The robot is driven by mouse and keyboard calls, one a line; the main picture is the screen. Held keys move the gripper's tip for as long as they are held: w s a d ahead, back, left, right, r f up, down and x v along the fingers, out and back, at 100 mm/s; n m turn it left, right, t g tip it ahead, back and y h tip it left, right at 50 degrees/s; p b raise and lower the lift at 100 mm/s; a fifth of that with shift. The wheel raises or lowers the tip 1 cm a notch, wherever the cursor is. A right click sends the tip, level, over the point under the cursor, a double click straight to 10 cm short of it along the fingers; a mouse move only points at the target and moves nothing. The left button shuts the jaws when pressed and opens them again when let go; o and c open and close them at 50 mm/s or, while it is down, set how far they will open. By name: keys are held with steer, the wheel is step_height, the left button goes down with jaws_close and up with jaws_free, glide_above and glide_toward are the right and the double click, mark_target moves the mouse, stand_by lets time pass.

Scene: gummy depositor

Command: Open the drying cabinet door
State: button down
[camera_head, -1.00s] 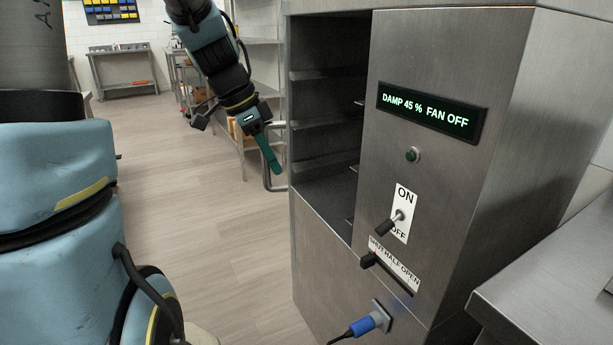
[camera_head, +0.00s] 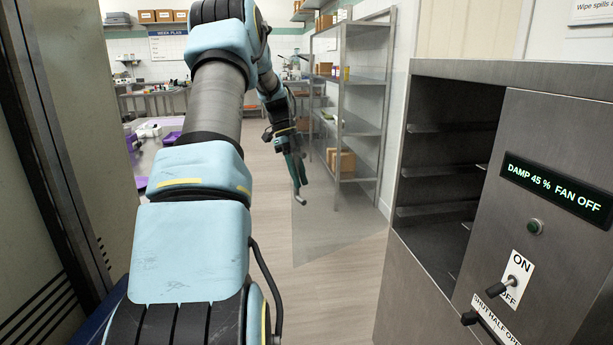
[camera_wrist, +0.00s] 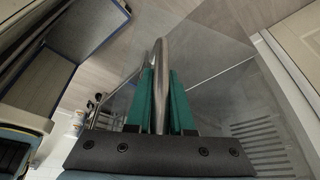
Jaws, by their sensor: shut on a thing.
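The steel drying cabinet (camera_head: 400,270) stands at the right of the head view, with its dark shelved interior (camera_head: 450,150) exposed. Its clear door (camera_head: 340,225) stands swung out from the cabinet front, seen as a faint grey pane over the floor. The bent metal door handle (camera_head: 301,198) is on the pane's left side. My gripper (camera_head: 295,168) is shut on this handle. In the wrist view, the green fingers of my gripper (camera_wrist: 162,90) sit on either side of the handle tube (camera_wrist: 160,60). The clear pane also shows there (camera_wrist: 225,55).
The cabinet's front carries a display (camera_head: 556,188), a green button (camera_head: 535,227), an ON/OFF switch (camera_head: 507,285) and a slider knob (camera_head: 470,318). A steel shelf rack (camera_head: 345,180) stands behind the door. A tall panel (camera_head: 40,180) stands at far left. Floor left of the door is clear.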

steer(key=shift+w+a+p, duration=0.15)
steer(key=shift+w+a, duration=0.25)
steer(key=shift+w, duration=0.25)
steer(key=shift+w+a+p, duration=0.15)
steer(key=shift+w+a, duration=0.2)
steer(key=shift+w, duration=0.25)
steer(key=c, duration=0.8)
jaws_free()
steer(key=b+v, duration=0.1)
steer(key=v, duration=0.9)
steer(key=shift+r, duration=0.4)
steer(key=shift+c, duration=0.2)
